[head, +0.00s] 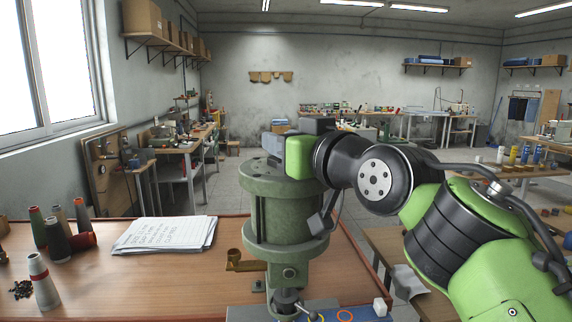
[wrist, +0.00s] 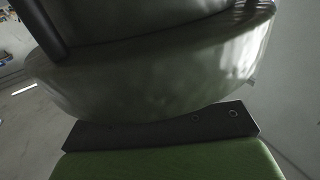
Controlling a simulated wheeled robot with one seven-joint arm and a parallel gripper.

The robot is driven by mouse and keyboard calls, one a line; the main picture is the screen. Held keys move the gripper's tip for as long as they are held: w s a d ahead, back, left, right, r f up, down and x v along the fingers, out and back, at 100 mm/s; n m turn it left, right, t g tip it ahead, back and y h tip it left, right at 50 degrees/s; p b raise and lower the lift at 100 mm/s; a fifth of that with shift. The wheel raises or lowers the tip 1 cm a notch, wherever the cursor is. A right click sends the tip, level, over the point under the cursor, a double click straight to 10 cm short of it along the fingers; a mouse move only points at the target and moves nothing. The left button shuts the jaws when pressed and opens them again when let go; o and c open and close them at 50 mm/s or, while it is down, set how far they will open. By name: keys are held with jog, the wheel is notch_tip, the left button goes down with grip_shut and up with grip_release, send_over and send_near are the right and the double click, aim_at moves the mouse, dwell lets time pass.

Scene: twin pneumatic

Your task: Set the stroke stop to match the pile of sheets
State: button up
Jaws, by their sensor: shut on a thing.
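A green pneumatic press (head: 283,215) stands upright at the front of the wooden bench, with a thick round flange on top. My gripper (head: 274,144) is at the top of the press, its green body beside the flange. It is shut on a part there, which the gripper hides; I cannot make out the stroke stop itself. A low pile of white sheets (head: 165,234) with handwriting lies flat on the bench, left of the press.
Several thread cones (head: 55,238) stand at the bench's left, beside small dark pieces (head: 21,289). A brass-coloured fitting (head: 237,261) sticks out left of the press. Bare wood (head: 150,285) lies before the sheets.

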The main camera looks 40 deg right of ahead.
jog(key=m+h, duration=0.1)
jog(key=h, duration=0.1)
jog(key=m+g+h+b, duration=0.1)
jog(key=m+h, duration=0.1)
jog(key=h, duration=0.1)
jog(key=shift+f+m+g+h, duration=0.1)
jog(key=shift+m+g+h, duration=0.2)
jog(key=m+g+h, duration=0.1)
jog(key=m+h, duration=0.1)
jog(key=h, duration=0.1)
jog(key=shift+g, duration=0.3)
jog(key=shift+m+g+h+p, duration=0.8)
jog(key=shift+m+h, duration=0.1)
jog(key=shift+h, duration=0.3)
jog(key=o, duration=0.9)
jog(key=shift+o, duration=0.2)
